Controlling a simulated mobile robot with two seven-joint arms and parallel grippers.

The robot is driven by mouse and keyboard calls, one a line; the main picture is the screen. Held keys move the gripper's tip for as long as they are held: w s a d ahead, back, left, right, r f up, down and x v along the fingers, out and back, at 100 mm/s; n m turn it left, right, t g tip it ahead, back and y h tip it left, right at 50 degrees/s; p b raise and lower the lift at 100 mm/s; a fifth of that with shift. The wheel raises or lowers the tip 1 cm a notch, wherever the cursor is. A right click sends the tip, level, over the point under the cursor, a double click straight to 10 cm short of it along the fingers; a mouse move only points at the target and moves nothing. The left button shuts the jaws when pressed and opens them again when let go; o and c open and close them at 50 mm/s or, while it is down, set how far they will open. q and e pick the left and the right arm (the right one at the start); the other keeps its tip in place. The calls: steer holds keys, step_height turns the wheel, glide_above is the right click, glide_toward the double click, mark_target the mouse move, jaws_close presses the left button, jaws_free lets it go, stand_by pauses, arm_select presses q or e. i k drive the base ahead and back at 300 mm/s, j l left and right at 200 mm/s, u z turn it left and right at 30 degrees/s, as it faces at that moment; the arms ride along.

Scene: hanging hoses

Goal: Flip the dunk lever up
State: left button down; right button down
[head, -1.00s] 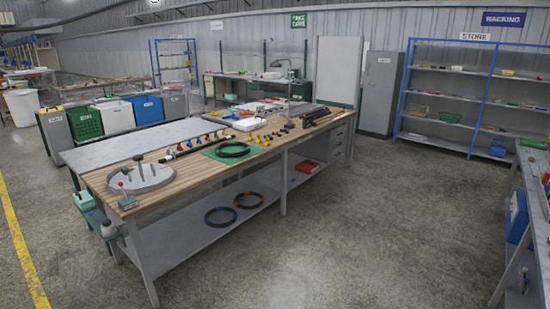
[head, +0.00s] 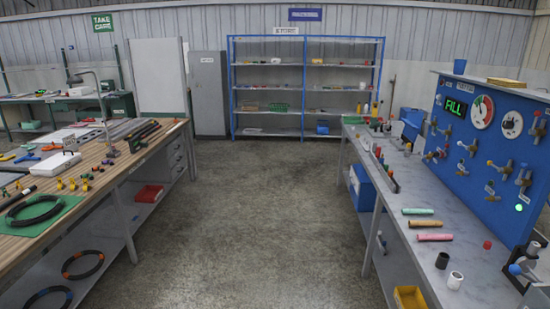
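A blue panel (head: 475,150) stands on the right bench, with a green "FILL" display (head: 456,107), round dials and several valve-like handles. A dark and grey fitting (head: 526,264) sits at the lower right edge, partly cut off. Neither of my grippers is in view.
The right bench (head: 400,225) carries coloured tubes (head: 421,223), a black cylinder (head: 442,260) and a white cylinder (head: 455,280). The left wooden bench (head: 95,165) holds coiled black hose (head: 35,211). An aisle of bare floor (head: 260,220) runs between them to a blue-framed rack (head: 305,85).

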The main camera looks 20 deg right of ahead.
mark_target(522, 266)
steer(key=i+l+z, duration=0.1)
steer(key=i+z, duration=0.3)
steer(key=i, duration=0.3)
steer(key=i+j+z, duration=0.1)
steer(key=i+z, duration=0.3)
steer(key=i, duration=0.3)
steer(key=i+z, duration=0.35)
steer(key=i+j+z, duration=0.5)
steer(key=i+z, duration=0.2)
steer(key=i+j+z, duration=0.15)
steer(key=z, duration=0.25)
steer(key=i+j+z, duration=0.25)
steer(key=z, duration=0.15)
steer(key=i+j+z, duration=0.15)
steer(key=j+z, duration=0.25)
steer(key=i+j+z, duration=0.25)
steer(key=j+z, duration=0.3)
steer(key=i+j+z, duration=0.1)
steer(key=j+z, duration=0.15)
